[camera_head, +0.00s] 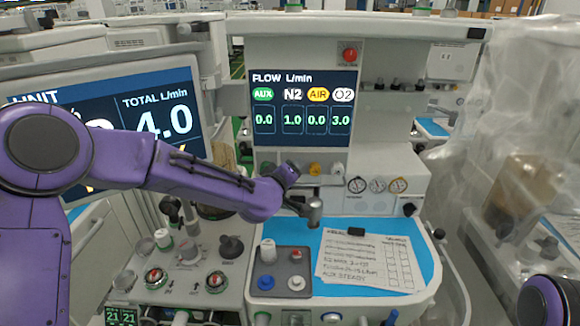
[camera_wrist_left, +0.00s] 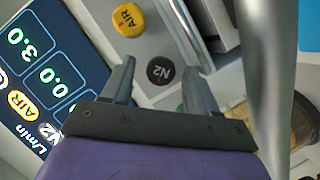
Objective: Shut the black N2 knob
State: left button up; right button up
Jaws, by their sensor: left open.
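The black N2 knob (camera_wrist_left: 160,71) shows in the left wrist view, round and marked "N2", on the grey panel. My left gripper (camera_wrist_left: 159,76) is open, with one finger on each side of this knob in the picture. Whether the fingers touch it or stand short of it, I cannot tell. In the head view my left wrist covers the N2 knob. The flow display (camera_head: 305,108) reads N2 1.0, O2 3.0, AUX 0.0 and AIR 0.0. My right gripper is out of the picture; only part of that arm shows at the lower right.
The yellow AIR knob (camera_wrist_left: 128,19) is close beside the N2 knob; it also shows in the head view (camera_head: 314,169). A white knob (camera_head: 337,170) is further right. Below are a blue worktop (camera_head: 425,262) with a paper sheet (camera_head: 368,261) and a grey tray (camera_head: 280,257).

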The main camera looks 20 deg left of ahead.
pick_arm(q)
jog(key=shift+w+a+f, duration=0.1)
jog(key=shift+w+f, duration=0.05)
jog(key=shift+w, duration=0.55)
jog(key=shift+s, duration=0.15)
jog(key=shift+c, duration=0.2)
